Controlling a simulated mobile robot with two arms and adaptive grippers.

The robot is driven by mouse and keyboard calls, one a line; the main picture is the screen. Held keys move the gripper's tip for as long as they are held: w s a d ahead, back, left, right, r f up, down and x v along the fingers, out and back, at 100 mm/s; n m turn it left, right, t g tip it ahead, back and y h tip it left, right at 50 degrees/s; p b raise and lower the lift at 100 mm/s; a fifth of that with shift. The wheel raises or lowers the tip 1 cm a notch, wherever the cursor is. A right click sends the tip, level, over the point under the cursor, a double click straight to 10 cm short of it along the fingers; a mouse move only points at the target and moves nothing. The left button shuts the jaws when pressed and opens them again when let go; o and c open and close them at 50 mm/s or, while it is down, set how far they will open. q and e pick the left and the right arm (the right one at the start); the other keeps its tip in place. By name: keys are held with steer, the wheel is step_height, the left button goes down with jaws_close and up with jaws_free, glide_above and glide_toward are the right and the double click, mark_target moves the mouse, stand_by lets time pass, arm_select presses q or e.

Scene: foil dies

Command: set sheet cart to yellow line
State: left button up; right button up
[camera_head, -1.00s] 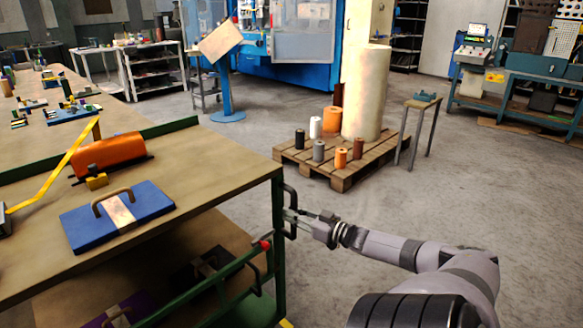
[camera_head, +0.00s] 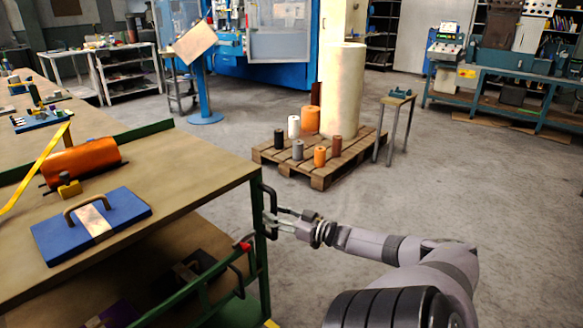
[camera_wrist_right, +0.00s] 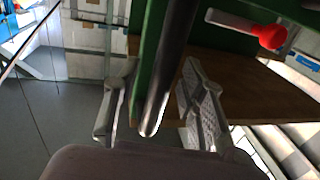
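The sheet cart (camera_head: 190,170) has a wooden top and a green frame, and stands at the left in the head view. A dark upright handle (camera_head: 270,197) is on its right corner post. My right gripper (camera_head: 277,222) is at this handle. In the right wrist view, the handle bar (camera_wrist_right: 168,70) runs between my two fingers (camera_wrist_right: 155,112), nearer the right one; a gap shows on the left, so the gripper is open around it. A small yellow patch (camera_head: 271,323) shows at the cart's foot; I cannot tell whether it is the line. My left gripper is out of view.
On the cart lie a blue block with a handle (camera_head: 92,225) and an orange roll (camera_head: 82,161). A red knob (camera_head: 246,246) is on the cart's side rail. A pallet (camera_head: 318,172) with rolls and spools stands behind. Open floor (camera_head: 500,180) lies at the right.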

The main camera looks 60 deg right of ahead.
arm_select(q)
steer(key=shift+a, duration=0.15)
arm_select(e)
steer(key=s, duration=1.1)
steer(key=shift+s+a, duration=0.2)
